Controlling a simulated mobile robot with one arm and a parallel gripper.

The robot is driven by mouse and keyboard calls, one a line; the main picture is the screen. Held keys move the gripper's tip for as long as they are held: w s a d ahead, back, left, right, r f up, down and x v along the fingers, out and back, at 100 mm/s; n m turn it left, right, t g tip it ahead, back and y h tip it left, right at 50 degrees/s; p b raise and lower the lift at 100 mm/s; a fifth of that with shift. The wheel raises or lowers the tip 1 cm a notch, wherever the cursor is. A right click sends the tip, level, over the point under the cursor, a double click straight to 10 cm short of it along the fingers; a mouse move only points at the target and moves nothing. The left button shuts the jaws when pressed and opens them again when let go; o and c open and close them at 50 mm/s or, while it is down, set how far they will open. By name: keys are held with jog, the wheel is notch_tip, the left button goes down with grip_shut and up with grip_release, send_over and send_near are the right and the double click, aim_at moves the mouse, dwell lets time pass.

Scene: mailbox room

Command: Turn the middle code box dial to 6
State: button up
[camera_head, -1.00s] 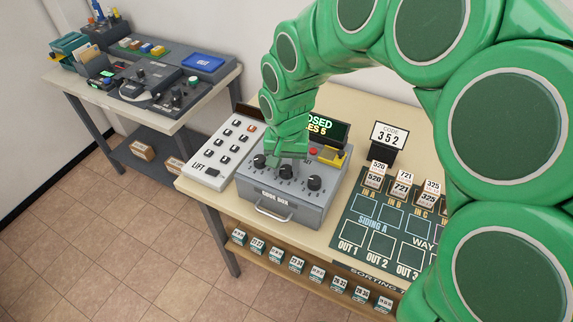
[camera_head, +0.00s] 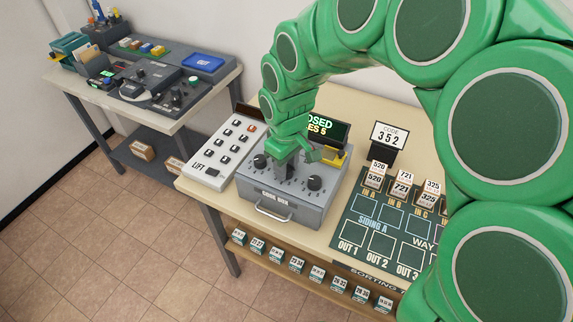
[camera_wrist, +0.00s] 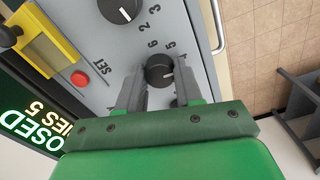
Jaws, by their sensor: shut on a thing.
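The grey code box (camera_head: 268,193) stands on the light table, with several black dials across its sloped top. In the wrist view, the middle dial (camera_wrist: 158,68) sits between the two grey fingers of my gripper (camera_wrist: 159,88), which is shut on it. Its white pointer mark faces the lower right in that view. Printed digits around it are partly covered by the fingers. In the head view my gripper (camera_head: 287,168) hides most of the middle dial. The right dial (camera_head: 314,183) and left dial (camera_head: 260,161) are free of the gripper.
A red button (camera_wrist: 80,79) marked SET and a yellow part (camera_wrist: 45,45) sit behind the dials. A lit display (camera_head: 327,131) stands behind the box. The white lift panel (camera_head: 222,150) is at left. A card reading CODE 352 (camera_head: 389,136) stands at right.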

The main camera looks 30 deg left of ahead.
jog(key=n, duration=0.4)
jog(key=shift+n, duration=0.3)
jog(key=n, duration=0.3)
jog(key=shift+n, duration=0.4)
jog(key=n, duration=0.7)
jog(key=o, duration=1)
jog(key=shift+o, duration=0.2)
jog(key=shift+r, duration=0.15)
jog(key=shift+r, duration=3.75)
